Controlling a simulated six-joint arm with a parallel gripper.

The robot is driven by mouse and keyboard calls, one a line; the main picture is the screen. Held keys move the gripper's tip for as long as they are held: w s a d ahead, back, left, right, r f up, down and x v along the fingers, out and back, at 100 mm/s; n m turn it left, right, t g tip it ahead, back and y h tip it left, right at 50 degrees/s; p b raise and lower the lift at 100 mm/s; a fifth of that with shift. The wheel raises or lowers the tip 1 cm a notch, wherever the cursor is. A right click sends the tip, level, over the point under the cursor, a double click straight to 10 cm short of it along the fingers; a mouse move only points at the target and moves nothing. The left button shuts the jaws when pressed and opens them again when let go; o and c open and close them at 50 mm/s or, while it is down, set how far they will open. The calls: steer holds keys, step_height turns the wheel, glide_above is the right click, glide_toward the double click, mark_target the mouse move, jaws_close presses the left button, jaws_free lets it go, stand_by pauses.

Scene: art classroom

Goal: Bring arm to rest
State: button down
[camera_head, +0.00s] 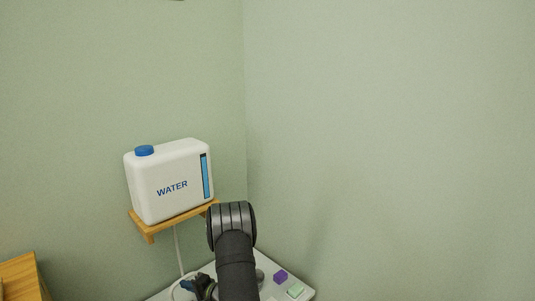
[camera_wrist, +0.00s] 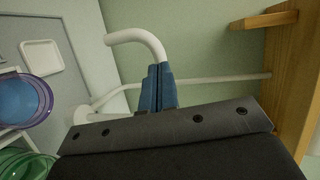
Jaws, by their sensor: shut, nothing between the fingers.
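My gripper (camera_wrist: 158,72) shows in the wrist view with its two blue fingers together and nothing between them. The fingertips are close to the curved end of a white tube (camera_wrist: 140,38); I cannot tell whether they touch it. In the head view my dark arm rises from the bottom centre and bends down in front of the white counter (camera_head: 306,291). The gripper (camera_head: 186,286) is low at the left of the arm there, partly hidden.
A white water tank (camera_head: 168,182) with a blue cap stands on a wooden wall shelf (camera_head: 160,231). Blue (camera_wrist: 20,100) and green (camera_wrist: 25,162) round vessels and a square white dish (camera_wrist: 41,57) are at left.

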steer(key=s+d+r, duration=0.3)
steer(key=s+d, duration=0.6)
steer(key=d, duration=0.1)
steer(key=w+a+f, duration=0.3)
steer(key=w+a, duration=0.6)
steer(key=v, duration=1.5)
steer(key=s+a+n+g+h, duration=0.3)
steer(key=a+n+g+h, duration=0.2)
steer(key=n, duration=0.7)
steer(key=s+a+r+n+g+h, duration=0.1)
steer(key=s+a+n+g+h, duration=0.3)
steer(key=a+n+g, duration=0.3)
steer(key=shift+a+n+g+h, duration=0.3)
steer(key=shift+a+n+h, duration=0.45)
steer(key=shift+n, duration=1.85)
steer(key=shift+s+a+r, duration=0.1)
steer(key=shift+a, duration=0.05)
steer(key=shift+y, duration=0.25)
